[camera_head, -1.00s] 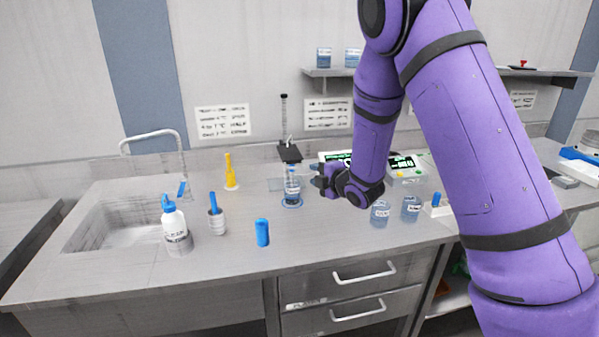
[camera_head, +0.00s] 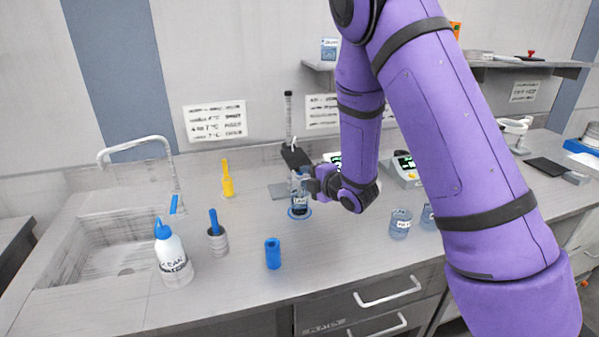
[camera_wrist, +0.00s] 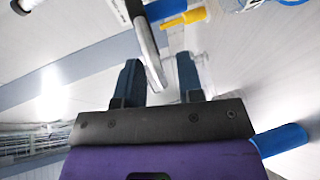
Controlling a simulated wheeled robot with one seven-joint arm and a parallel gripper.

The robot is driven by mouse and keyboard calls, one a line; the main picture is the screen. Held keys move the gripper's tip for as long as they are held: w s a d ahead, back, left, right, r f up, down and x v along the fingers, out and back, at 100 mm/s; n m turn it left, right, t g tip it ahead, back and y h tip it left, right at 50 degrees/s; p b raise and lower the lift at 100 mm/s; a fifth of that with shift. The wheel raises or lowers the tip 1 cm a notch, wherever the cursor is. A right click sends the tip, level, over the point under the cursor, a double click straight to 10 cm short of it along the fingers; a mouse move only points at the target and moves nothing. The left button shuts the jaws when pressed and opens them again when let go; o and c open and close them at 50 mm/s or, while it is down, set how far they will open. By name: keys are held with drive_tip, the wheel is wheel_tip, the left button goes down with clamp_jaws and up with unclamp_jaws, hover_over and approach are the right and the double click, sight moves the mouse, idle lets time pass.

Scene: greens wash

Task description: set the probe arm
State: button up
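Below the block, a beaker with a dark label (camera_head: 299,203) stands on a blue ring on the bench. My gripper (camera_head: 311,183) is just right of the beaker's top, below the block; whether it touches either is unclear. In the wrist view my gripper (camera_wrist: 160,78) has its two dark fingers apart. A grey rod (camera_wrist: 148,48) reaches toward the gap between them; I cannot tell what it belongs to or how far away it is.
Beakers (camera_head: 400,224) stand right, near a meter (camera_head: 405,170) partly behind my arm. The sink (camera_head: 110,250) is far left.

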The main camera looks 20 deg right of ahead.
drive_tip(key=shift+w, duration=0.15)
drive_tip(key=shift+a, duration=0.1)
clamp_jaws()
wheel_tip(320, 180, up, 10)
drive_tip(key=shift+f, duration=0.25)
idle(0.3)
unclamp_jaws()
